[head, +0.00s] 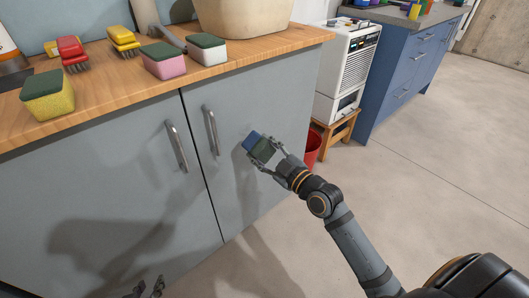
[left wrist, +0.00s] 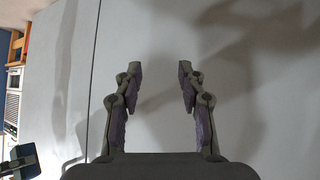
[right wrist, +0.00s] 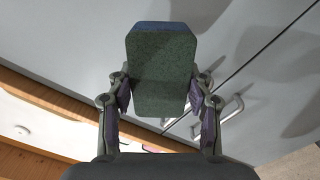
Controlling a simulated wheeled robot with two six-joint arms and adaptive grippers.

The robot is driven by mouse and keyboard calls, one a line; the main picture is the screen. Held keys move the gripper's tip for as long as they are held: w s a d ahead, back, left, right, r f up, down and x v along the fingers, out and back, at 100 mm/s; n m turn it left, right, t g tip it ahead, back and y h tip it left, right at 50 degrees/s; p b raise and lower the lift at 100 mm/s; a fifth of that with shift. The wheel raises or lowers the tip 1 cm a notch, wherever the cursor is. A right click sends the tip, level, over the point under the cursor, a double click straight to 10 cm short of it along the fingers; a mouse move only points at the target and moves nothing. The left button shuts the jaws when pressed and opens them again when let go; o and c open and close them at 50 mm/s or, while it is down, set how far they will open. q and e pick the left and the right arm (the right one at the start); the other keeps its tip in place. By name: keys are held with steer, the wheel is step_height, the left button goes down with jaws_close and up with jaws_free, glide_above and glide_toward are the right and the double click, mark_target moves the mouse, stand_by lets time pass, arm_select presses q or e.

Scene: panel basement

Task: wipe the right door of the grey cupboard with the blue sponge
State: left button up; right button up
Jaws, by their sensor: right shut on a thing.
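The grey cupboard's right door (head: 262,105) has a vertical metal handle (head: 211,130) near its left edge. My right gripper (head: 265,151) is shut on the blue sponge (head: 254,141), which has a dark green pad. The sponge (right wrist: 160,68) also fills the middle of the right wrist view, between both fingers. It is at the right door's face, right of the handle; I cannot tell whether it touches. My left gripper (left wrist: 158,95) is open and empty, in front of the grey left door (head: 95,200). In the head view only its tips (head: 150,288) show at the bottom.
On the wooden worktop (head: 108,84) stand a yellow sponge (head: 47,95), a pink sponge (head: 163,61), a white sponge (head: 207,49), a red brush (head: 72,52) and a yellow brush (head: 123,40). A red bucket (head: 313,150) and wooden stool (head: 333,138) stand right of the cupboard. Floor ahead is clear.

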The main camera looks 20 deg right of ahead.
mark_target(251, 127)
steer(key=b+x, duration=0.1)
steer(key=x, duration=0.3)
arm_select(q)
steer(key=w+r+t, duration=0.5)
steer(key=w+r, duration=0.2)
steer(key=r, duration=0.4)
steer(key=shift+w+a+r+t, duration=0.15)
steer(key=shift+a+r+t, duration=0.1)
steer(key=shift+a+t, duration=0.15)
arm_select(e)
steer(key=shift+w+a, duration=0.15)
steer(key=shift+w, duration=0.05)
arm_select(q)
steer(key=shift+f+b, duration=0.4)
steer(key=shift+b, duration=0.15)
arm_select(e)
steer(key=shift+x, duration=1)
